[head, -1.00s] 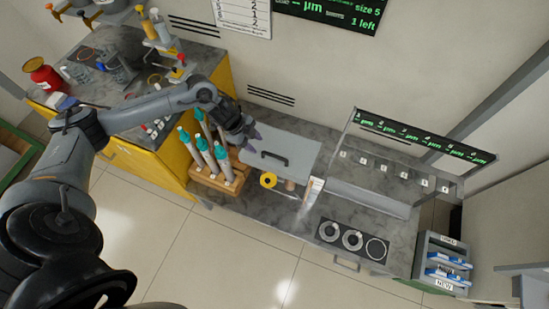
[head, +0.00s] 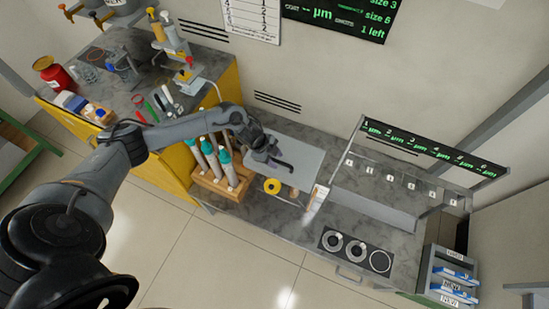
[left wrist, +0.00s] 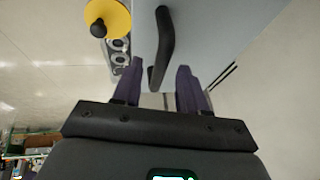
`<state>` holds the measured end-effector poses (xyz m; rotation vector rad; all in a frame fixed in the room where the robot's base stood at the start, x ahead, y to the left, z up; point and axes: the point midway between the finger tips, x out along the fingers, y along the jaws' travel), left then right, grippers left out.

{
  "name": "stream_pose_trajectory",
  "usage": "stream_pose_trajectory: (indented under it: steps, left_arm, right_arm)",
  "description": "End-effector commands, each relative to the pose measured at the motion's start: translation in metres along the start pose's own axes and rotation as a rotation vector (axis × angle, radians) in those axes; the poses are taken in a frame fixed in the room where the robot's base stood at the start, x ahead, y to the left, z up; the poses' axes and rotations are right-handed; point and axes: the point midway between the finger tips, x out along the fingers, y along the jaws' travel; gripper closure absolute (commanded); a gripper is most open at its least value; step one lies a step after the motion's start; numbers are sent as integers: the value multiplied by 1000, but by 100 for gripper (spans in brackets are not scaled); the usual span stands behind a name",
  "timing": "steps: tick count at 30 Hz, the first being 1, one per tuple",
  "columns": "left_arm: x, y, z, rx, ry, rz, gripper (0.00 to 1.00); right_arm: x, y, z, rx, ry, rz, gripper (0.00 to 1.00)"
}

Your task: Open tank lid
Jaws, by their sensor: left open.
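The tank lid (head: 305,157) is a flat grey panel on the bench, lying closed as far as I can see. It has a black bar handle (left wrist: 164,45), partly hidden by my gripper in the head view. My left gripper (head: 267,154) is over the left part of the lid, at the handle. In the left wrist view the left gripper (left wrist: 160,66) has its two purple fingers apart, with the near end of the handle showing between them. I see no clear contact. My right gripper is not in view.
A wooden rack (head: 222,186) with teal-capped bottles stands just left of the lid. A yellow disc (head: 272,186) is at its front edge. A panel with several rings (head: 356,249) lies front right. A slotted display frame (head: 430,150) stands right. The tiled floor in front is clear.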

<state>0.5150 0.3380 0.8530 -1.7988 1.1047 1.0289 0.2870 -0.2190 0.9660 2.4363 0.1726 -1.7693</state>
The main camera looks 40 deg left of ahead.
Motion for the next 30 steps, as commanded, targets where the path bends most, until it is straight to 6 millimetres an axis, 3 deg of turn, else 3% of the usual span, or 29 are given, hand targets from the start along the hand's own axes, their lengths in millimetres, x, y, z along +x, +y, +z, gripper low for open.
stream_pose_trajectory:
  steps: [8, 17, 30]
  left_arm:
    - [1, 0, 0, 1, 0, 0, 58]
    - [1, 0, 0, 0, 0, 0, 100]
    - [-2, 1, -6, -4, 1, 12, 100]
  right_arm:
    - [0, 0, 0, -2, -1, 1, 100]
    - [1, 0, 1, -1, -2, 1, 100]
    - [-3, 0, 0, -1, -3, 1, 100]
